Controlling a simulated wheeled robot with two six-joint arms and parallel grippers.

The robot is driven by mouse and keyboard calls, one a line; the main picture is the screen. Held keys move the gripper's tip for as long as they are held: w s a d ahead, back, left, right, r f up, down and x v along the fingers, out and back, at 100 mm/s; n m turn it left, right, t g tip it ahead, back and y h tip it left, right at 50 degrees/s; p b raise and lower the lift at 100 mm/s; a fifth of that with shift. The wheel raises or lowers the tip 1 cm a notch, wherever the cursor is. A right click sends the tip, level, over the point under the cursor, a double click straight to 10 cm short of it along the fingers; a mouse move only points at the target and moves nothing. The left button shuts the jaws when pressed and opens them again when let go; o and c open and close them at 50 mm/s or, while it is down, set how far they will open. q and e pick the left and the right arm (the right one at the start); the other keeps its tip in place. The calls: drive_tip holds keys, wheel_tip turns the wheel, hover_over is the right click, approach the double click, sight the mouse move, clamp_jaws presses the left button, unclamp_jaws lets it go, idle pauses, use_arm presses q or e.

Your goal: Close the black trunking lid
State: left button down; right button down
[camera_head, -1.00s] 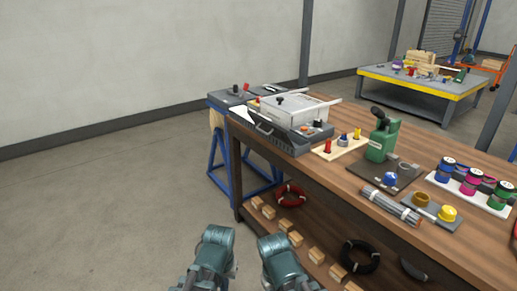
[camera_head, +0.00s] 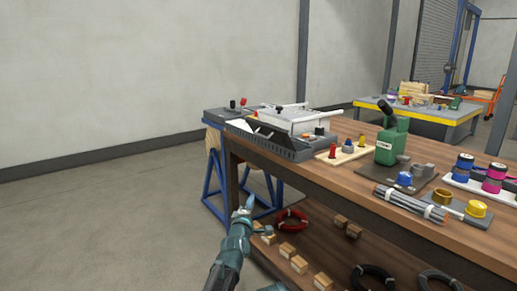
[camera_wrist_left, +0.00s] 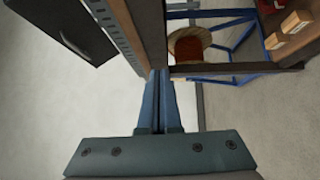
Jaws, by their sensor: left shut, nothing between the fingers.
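My left gripper (camera_head: 249,203) is shut and empty, with its fingers pointing up, in front of the workbench's left end and below the tabletop. In the left wrist view its two fingers (camera_wrist_left: 157,100) lie together. The grey slotted trunking (camera_head: 285,147) runs along the front edge of the bench at its left end; its slotted wall (camera_wrist_left: 113,32) also shows in the left wrist view. A black panel with a handle, which looks like the trunking lid (camera_wrist_left: 65,28), stands out beside that wall, apart from my fingers. In the head view the lid is hard to tell from the trunking.
The lower shelf holds wood blocks and coils. Floor at left is clear.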

sight(266, 137)
use_arm(q)
wheel_tip(266, 137, up, 9)
drive_tip(key=w+n+t+y, duration=0.1)
drive_tip(key=n+t+y, duration=0.2)
drive_tip(key=n, duration=0.6)
drive_tip(key=shift+d+r+t+y, duration=0.15)
drive_tip(key=shift+d+t+y, duration=0.15)
drive_tip(key=shift+t, duration=0.9)
drive_tip(key=shift+w, duration=0.2)
drive_tip(key=d+r+p+x, duration=0.1)
drive_tip(key=d+p+x, duration=0.1)
drive_tip(key=p+x, duration=0.5)
drive_tip(key=x, duration=0.5)
drive_tip(key=shift+r, duration=0.35)
drive_tip(key=shift+s+d, duration=0.1)
